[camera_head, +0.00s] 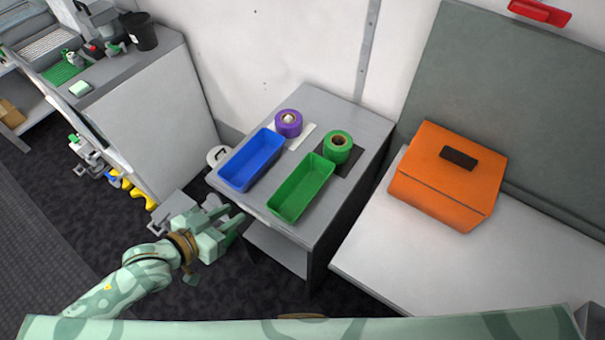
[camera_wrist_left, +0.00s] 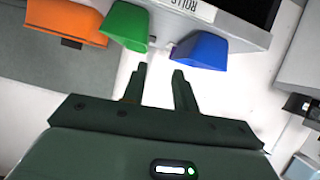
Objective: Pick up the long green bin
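The long green bin (camera_head: 300,190) sits on the grey table (camera_head: 345,205), its open top up and its inside looking empty. Its end shows at the top of the left wrist view (camera_wrist_left: 127,27). A blue bin (camera_head: 251,160) lies to its left, also seen in the wrist view (camera_wrist_left: 202,51). My left gripper (camera_head: 229,215) is in front of the table's near left edge, apart from both bins. In the wrist view its two fingers (camera_wrist_left: 158,82) are spread with nothing between them. My right gripper is not in view.
A purple roll (camera_head: 288,123) and a green roll (camera_head: 338,146) stand behind the bins. An orange case (camera_head: 448,176) rests on the white bench (camera_head: 450,262) to the right. A cluttered counter (camera_head: 130,60) is at the upper left. Dark floor lies around my left arm.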

